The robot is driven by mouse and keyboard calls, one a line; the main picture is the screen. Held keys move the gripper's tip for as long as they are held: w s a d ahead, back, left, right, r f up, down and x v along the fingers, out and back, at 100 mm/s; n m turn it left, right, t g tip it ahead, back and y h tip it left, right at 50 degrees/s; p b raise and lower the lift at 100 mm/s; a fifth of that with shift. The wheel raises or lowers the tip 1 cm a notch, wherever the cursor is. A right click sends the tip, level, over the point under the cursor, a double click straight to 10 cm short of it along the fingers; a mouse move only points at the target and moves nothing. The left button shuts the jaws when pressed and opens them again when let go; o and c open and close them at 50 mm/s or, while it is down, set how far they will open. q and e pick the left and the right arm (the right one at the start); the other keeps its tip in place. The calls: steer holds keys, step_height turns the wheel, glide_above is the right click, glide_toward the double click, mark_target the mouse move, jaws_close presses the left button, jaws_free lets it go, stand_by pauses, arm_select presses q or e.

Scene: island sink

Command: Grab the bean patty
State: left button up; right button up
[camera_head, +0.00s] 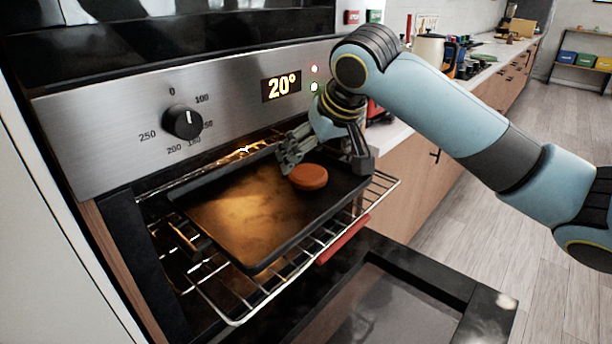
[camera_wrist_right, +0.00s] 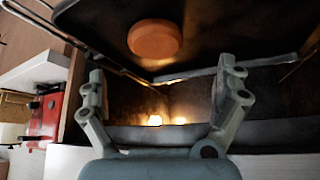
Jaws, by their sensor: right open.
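The bean patty (camera_head: 308,177) is a round, reddish-brown disc lying on the dark baking tray (camera_head: 222,215), near its right end. My right gripper (camera_head: 325,155) is open and empty, just behind the patty at the oven side of the tray. In the right wrist view the patty (camera_wrist_right: 155,38) shows above and beyond the spread fingers (camera_wrist_right: 163,85), apart from them. The tray (camera_wrist_right: 225,50) also shows there. My left gripper is in neither view.
The tray sits on a pulled-out wire rack (camera_head: 375,200). The oven front panel (camera_head: 225,95) with its knob (camera_head: 182,122) stands close behind. The opened oven door (camera_head: 400,300) lies below. A counter (camera_head: 480,60) with various items runs back at the right.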

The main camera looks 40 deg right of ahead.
mark_target(311, 175)
steer(key=shift+x, duration=0.75)
steer(key=shift+w+d+f, duration=0.1)
steer(key=shift+w+f, duration=0.1)
steer(key=shift+f, duration=0.1)
steer(key=x, duration=0.4)
steer(key=shift+s+d+f+b, duration=0.2)
steer(key=shift+s+f+b, duration=0.05)
steer(key=shift+f+b, duration=0.15)
steer(key=shift+w+d+f, duration=0.1)
steer(key=shift+w+f, duration=0.2)
steer(key=shift+f, duration=0.05)
steer(key=c, duration=0.4)
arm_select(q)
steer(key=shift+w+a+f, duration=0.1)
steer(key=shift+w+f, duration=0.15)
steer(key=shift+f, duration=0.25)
arm_select(e)
steer(key=shift+s, duration=0.15)
steer(key=c, duration=0.9)
